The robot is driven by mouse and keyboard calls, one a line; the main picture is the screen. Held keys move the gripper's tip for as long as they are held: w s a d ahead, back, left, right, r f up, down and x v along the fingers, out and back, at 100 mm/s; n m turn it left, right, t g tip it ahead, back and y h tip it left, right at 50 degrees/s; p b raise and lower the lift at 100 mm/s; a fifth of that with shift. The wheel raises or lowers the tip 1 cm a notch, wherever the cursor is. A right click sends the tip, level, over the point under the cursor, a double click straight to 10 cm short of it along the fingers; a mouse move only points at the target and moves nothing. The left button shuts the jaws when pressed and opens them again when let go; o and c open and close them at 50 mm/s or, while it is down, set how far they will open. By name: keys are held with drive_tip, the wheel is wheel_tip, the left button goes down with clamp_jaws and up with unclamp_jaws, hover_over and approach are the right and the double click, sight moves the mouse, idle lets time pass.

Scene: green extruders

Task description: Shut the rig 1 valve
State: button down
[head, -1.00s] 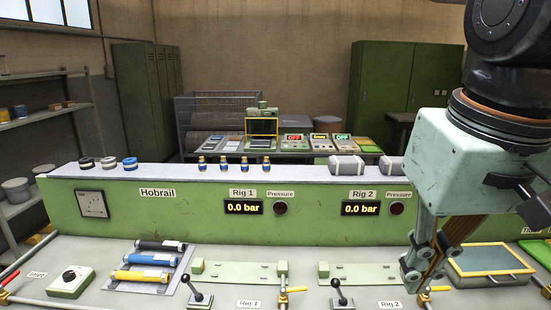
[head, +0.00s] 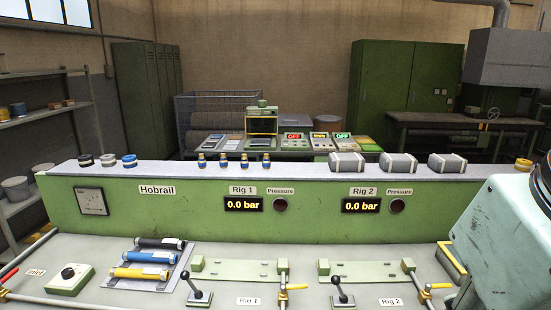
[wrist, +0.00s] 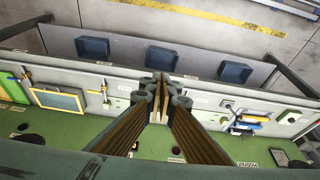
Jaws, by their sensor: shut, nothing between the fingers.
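The rig 1 valve has a yellow handle (head: 296,287) on a pipe at the front of the bench, right of the Rig 1 label (head: 248,300). Its handle points sideways to the right, across the pipe. A similar yellow handle (head: 439,286) is at rig 2. The Rig 1 display (head: 244,205) reads 0.0 bar. My gripper (wrist: 161,80) shows in the wrist view, shut and empty, above the bench; the head view does not show it. I cannot make out the rig 1 valve clearly in the wrist view, where my fingers cover the middle.
Black-knobbed levers stand by rig 1 (head: 198,287) and rig 2 (head: 341,290). Black, blue and yellow cylinders lie on a rack (head: 187,251) at left. A yellow-framed panel (wrist: 60,100) is on the bench. Blue bins (wrist: 165,60) sit below the front edge.

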drive_tip(key=w+a+r+g+p, duration=0.1)
drive_tip(key=w+a+g+p, duration=0.15)
drive_tip(key=w, duration=1.25)
drive_tip(key=w+a+g+p, duration=0.1)
drive_tip(key=w+a+p, duration=0.2)
drive_tip(key=w, duration=1.1)
drive_tip(key=w+a+f+g+p, duration=0.1)
drive_tip(key=w+a+f+p, duration=0.2)
drive_tip(key=w+f, duration=0.7)
drive_tip(key=w+a+f+n+g+p, duration=0.1)
drive_tip(key=w+a+f+p, duration=0.1)
drive_tip(key=w+a+f, duration=0.4)
drive_tip(key=w+f, duration=0.5)
drive_tip(key=f, duration=0.2)
drive_tip(key=shift+w+g+p, duration=0.15)
drive_tip(key=shift+g+p, duration=0.2)
drive_tip(key=shift+p, duration=0.05)
drive_tip(key=shift+f, duration=0.2)
